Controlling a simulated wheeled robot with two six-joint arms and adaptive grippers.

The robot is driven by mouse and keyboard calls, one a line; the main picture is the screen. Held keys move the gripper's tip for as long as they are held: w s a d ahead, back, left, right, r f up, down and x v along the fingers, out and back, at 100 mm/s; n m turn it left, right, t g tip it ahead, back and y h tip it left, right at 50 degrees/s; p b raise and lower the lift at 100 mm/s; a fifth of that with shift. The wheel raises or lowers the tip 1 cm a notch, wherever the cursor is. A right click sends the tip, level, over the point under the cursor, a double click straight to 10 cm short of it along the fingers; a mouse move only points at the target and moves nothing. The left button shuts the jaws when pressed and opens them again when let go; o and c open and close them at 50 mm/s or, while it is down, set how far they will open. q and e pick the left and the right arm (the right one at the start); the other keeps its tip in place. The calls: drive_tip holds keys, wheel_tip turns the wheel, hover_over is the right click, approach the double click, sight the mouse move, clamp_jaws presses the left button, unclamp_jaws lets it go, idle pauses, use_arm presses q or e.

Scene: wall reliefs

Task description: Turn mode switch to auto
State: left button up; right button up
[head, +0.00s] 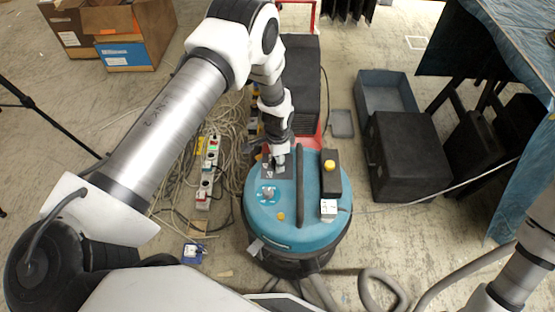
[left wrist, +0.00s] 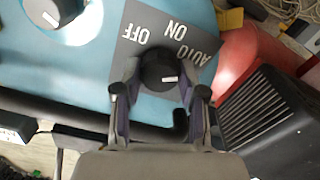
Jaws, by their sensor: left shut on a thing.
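The mode switch is a dark round knob (left wrist: 158,68) with a short white mark, on a grey plate (left wrist: 135,55) lettered OFF, ON and AUTO, upside down in the left wrist view. The white mark lies near the knob's lower right; which word it indicates I cannot tell. The plate (head: 265,170) sits on top of a blue round machine (head: 310,225). My left gripper (left wrist: 160,82) is shut on the knob, one finger on each side. In the head view my left gripper (head: 279,161) comes down from above and hides the knob.
A second knob (head: 268,193) sits nearby on the blue lid. A black bar (head: 300,195) and a dark box with a yellow button (head: 329,165) stand to the right. Cables and a power strip (head: 209,165) lie left; black cases (head: 408,155) stand right.

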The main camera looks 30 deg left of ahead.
use_arm(q)
drive_tip(key=o, duration=1.1)
drive_tip(key=shift+o, duration=0.2)
wheel_tip(320, 180, up, 12)
